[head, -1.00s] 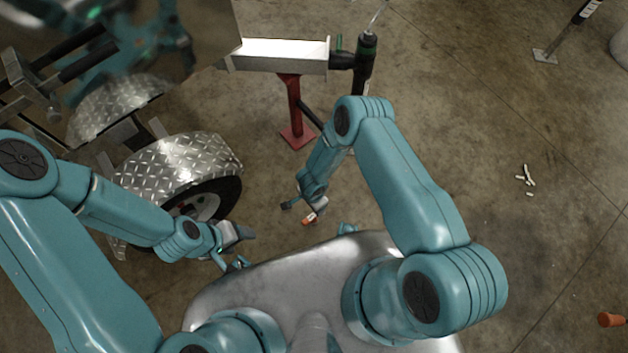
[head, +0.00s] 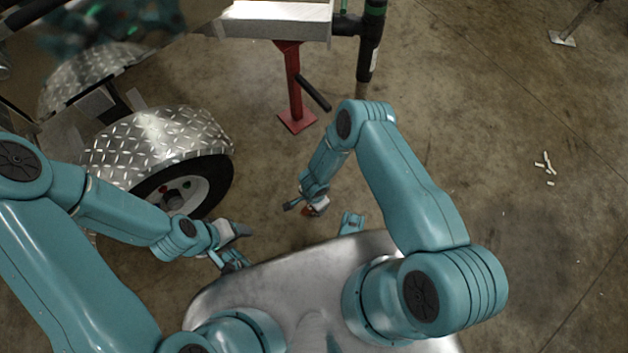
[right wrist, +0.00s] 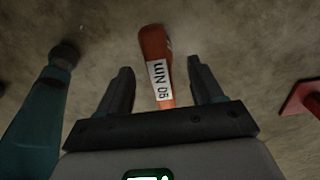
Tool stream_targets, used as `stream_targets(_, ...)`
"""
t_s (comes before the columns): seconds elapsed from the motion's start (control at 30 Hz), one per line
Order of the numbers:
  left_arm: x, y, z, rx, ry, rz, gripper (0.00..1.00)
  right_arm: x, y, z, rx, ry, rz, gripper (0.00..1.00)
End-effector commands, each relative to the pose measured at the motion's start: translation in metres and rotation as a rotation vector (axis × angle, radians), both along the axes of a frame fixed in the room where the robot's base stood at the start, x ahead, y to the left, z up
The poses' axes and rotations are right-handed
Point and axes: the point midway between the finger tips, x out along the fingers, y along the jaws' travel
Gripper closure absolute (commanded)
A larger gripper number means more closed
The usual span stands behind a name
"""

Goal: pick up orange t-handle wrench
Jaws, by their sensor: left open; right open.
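The orange t-handle wrench (right wrist: 152,48) shows in the right wrist view with a white label marked in black. It lies between the two fingers of my right gripper (right wrist: 160,68) in the picture, its near end close to the palm. The fingers are apart, with a gap on each side of it; I cannot tell its depth between them. In the head view, only a small orange patch (head: 307,211) shows at my right gripper (head: 302,204), mostly covered by it. My left gripper (head: 238,245) is open and empty, left of it beside the trailer wheel.
The trailer wheel and diamond-plate fender (head: 160,140) stand at the left. A red jack stand (head: 295,90) stands beyond my right gripper. Small white pieces (head: 545,163) lie on the floor at the right. Concrete floor is clear around them.

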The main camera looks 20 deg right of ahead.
Motion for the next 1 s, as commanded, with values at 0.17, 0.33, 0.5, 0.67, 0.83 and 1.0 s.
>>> stream_targets(0.17, 0.0028, 0.0027, -0.0116, 0.002, -0.005, 0.011, 0.38, 0.0008, -0.0001, -0.0114, -0.001, -0.001, 0.000, 0.34)
stream_targets(0.33, 0.0027, 0.0025, -0.0098, 0.002, -0.005, 0.010, 0.38, 0.0006, 0.0000, -0.0097, -0.001, -0.001, 0.000, 0.44)
stream_targets(0.5, 0.0026, 0.0024, -0.0099, 0.002, -0.005, 0.009, 0.38, 0.0005, 0.0000, -0.0098, -0.001, -0.001, 0.000, 0.99)
stream_targets(0.67, 0.0024, 0.0022, -0.0099, 0.002, -0.004, 0.009, 0.38, 0.0007, -0.0001, -0.0097, -0.001, -0.001, 0.000, 1.00)
stream_targets(0.83, 0.0022, 0.0022, -0.0093, 0.002, -0.004, 0.009, 0.38, 0.0007, -0.0001, -0.0091, -0.001, -0.001, 0.000, 1.00)
stream_targets(1.0, 0.0014, 0.0014, -0.0038, 0.002, -0.002, 0.005, 0.38, 0.0006, 0.0000, -0.0033, -0.001, -0.001, 0.000, 1.00)
